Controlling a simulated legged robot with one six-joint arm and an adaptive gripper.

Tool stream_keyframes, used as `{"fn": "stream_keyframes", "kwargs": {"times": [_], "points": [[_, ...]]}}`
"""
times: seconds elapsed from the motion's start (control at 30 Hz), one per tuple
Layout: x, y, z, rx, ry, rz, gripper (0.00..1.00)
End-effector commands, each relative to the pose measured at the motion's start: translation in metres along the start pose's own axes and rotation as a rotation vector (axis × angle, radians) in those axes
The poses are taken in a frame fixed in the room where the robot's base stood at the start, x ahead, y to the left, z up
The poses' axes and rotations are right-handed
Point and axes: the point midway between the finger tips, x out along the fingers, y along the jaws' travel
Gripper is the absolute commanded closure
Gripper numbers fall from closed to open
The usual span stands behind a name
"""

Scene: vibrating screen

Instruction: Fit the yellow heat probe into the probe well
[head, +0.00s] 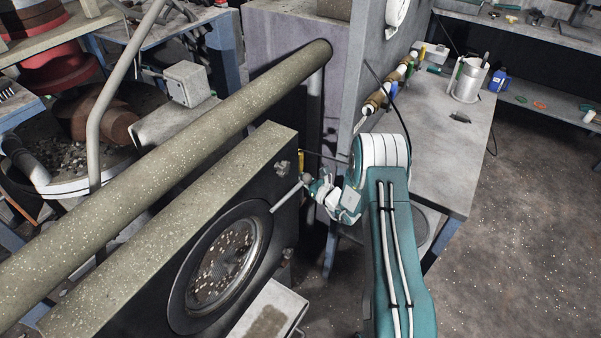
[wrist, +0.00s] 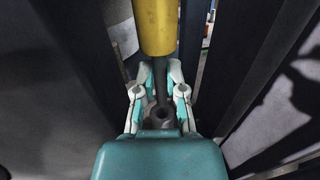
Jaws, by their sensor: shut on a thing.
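The yellow heat probe (wrist: 155,25) fills the top middle of the wrist view, with a dark stem running down from it between my fingers. My gripper (wrist: 160,80) is shut on this dark stem, below the yellow part. In the head view a small upright yellow piece (head: 301,160) shows beside my gripper (head: 312,181), close to the dark end of the screen housing. I cannot clearly make out the probe well in either view. A small metal fitting (head: 281,168) sits on the housing face, left of the probe; I cannot tell whether it is the well.
A grey rod with a ball end (head: 289,194) slants close to my gripper. The round screen window (head: 225,258) is lower left, and a thick speckled pipe (head: 170,170) crosses above the housing. A workbench (head: 446,165) with tools stands right. Dark uprights flank my gripper closely.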

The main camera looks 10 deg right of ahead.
Motion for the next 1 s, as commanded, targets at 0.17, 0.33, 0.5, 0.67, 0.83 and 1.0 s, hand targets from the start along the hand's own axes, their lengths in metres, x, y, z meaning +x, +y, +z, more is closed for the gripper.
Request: {"fn": "stream_keyframes", "kwargs": {"times": [0.17,0.33,0.5,0.67,0.83,1.0], "points": [[0.0003,0.0006,-0.0103,-0.001,0.0,0.0,1.0],[0.0003,0.0006,-0.0134,-0.001,0.0,0.0,1.0],[0.0003,0.0006,-0.0133,-0.001,0.0,0.0,1.0],[0.0002,0.0006,-0.0132,-0.001,0.0,0.0,1.0],[-0.0004,0.0006,-0.0132,0.0,0.0,0.0,1.0],[-0.0008,0.0007,-0.0131,0.0,0.0,0.0,1.0]]}}
